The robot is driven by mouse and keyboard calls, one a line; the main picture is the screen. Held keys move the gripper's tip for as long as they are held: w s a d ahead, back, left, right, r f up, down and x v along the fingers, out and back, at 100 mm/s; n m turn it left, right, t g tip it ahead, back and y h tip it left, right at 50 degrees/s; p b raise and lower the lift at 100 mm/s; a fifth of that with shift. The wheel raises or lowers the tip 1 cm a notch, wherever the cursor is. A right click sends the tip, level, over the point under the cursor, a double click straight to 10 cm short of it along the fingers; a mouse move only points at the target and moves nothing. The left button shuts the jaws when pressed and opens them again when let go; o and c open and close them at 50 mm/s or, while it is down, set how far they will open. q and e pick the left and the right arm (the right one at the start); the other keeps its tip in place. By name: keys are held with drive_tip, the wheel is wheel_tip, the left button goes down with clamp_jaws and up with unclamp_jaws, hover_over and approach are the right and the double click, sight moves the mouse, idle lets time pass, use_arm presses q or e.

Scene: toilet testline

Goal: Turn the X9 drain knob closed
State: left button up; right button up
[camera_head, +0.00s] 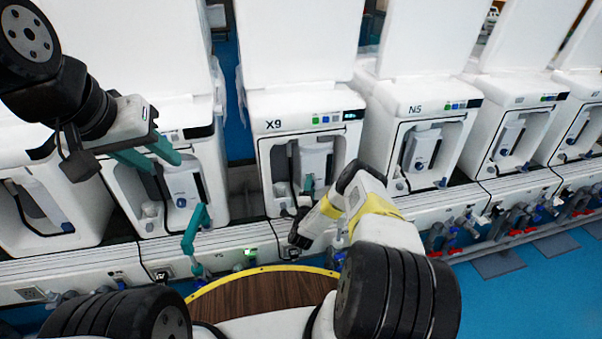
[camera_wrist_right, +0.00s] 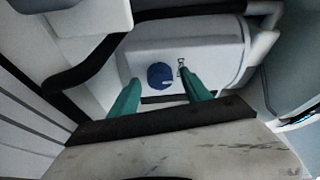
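The X9 machine (camera_head: 262,124) stands at the middle of the head view, a white unit with an open front bay. My right gripper (camera_head: 307,184) reaches into the lower part of this bay. In the right wrist view, a round blue knob (camera_wrist_right: 160,76) sits on a white housing, beside a small tap-like mark. The fingers of my right gripper (camera_wrist_right: 159,79) are open, one on each side of the knob; I cannot tell whether they touch it. The knob is not clear in the head view. My left gripper (camera_head: 150,154) is open and empty, raised at the left.
The N5 machine (camera_head: 409,100) stands right of X9, with more white units on both sides. A dark hose (camera_wrist_right: 95,65) runs beside the knob's housing. Pipes and valves (camera_head: 470,225) line the lower front right. Blue floor (camera_head: 550,270) is open at the right.

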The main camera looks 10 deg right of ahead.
drive_tip(key=shift+s, duration=0.1)
drive_tip(key=v, duration=0.7)
drive_tip(key=shift+s+a, duration=0.15)
drive_tip(key=shift+s, duration=0.1)
